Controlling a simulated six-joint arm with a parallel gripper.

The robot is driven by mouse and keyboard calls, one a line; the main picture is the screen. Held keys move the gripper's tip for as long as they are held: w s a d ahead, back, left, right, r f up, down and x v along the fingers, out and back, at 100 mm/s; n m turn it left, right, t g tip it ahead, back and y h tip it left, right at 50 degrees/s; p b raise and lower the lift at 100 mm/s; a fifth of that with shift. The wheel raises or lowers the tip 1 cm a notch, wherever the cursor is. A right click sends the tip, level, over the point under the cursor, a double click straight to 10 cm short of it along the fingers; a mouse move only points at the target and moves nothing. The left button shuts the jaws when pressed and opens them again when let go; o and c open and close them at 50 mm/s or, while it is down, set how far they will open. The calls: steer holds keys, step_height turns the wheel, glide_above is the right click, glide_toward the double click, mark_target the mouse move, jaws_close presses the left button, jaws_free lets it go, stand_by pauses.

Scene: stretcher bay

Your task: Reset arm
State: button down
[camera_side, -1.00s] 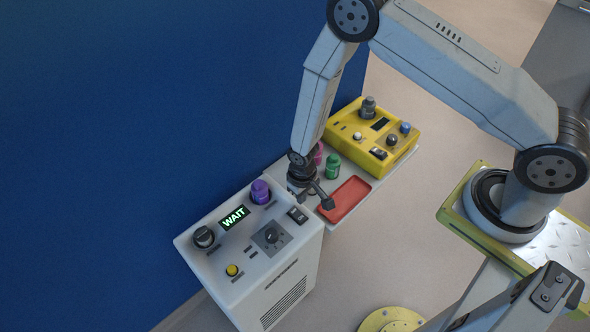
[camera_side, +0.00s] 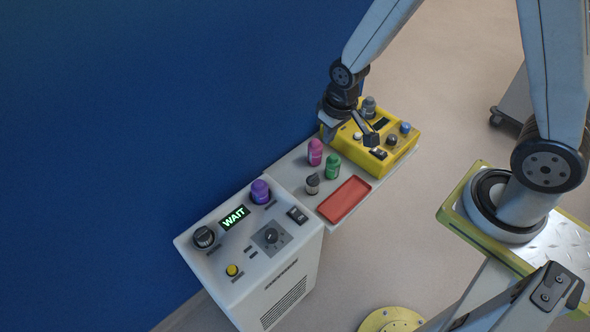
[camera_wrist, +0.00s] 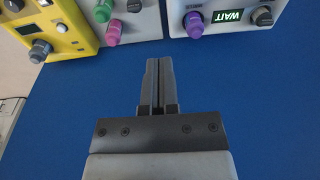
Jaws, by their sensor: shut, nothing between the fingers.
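My arm is raised and bent, coming down from the top right.
The blue wall (camera_side: 150,120) stands behind.

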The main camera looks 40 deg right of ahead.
steer(key=s+d+r+t, duration=0.1)
steer(key=s+d+r, duration=0.2)
steer(key=s+r, duration=0.4)
steer(key=shift+d+r, duration=0.15)
steer(key=shift+r, duration=0.1)
steer(key=shift+w, duration=0.1)
stand_by(0.8)
